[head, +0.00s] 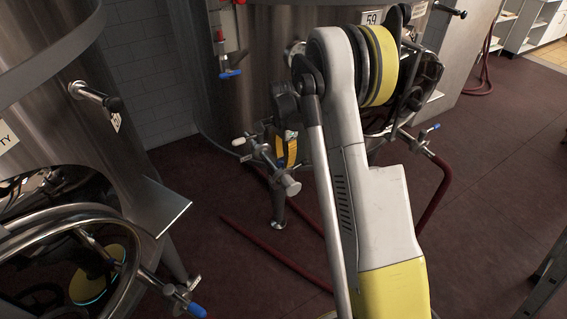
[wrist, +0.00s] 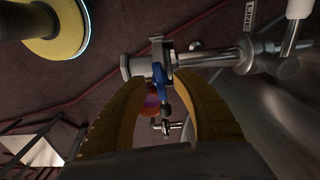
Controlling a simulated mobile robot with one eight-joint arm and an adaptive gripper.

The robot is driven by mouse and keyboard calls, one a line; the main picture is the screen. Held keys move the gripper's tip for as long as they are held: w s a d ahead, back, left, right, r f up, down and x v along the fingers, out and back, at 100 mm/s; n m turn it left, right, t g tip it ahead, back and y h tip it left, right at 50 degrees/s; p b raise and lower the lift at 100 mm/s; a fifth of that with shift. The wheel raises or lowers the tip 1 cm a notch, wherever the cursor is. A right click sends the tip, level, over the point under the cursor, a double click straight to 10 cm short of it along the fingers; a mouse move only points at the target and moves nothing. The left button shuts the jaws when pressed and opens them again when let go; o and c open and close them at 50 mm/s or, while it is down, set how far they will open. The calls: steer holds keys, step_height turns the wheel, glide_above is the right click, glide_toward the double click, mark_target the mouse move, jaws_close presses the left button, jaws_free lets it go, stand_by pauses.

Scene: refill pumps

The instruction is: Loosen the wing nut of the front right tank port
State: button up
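In the wrist view a blue wing nut (wrist: 160,84) sits on a steel clamp around the port pipe (wrist: 205,58). My gripper (wrist: 163,77) has its two yellow fingers apart, one on each side of the wing nut. Dark gaps show beside the blue part, and I cannot tell whether either finger touches it. In the head view my gripper (head: 287,150) is at the steel port fitting (head: 268,160) low on the front of the middle tank (head: 262,85). The wing nut cannot be made out there, behind the gripper and fitting.
A red hose (head: 435,190) lies at right. Open floor (head: 490,170) shows at right.

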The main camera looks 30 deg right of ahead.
steer(key=shift+f, duration=0.35)
jaws_close()
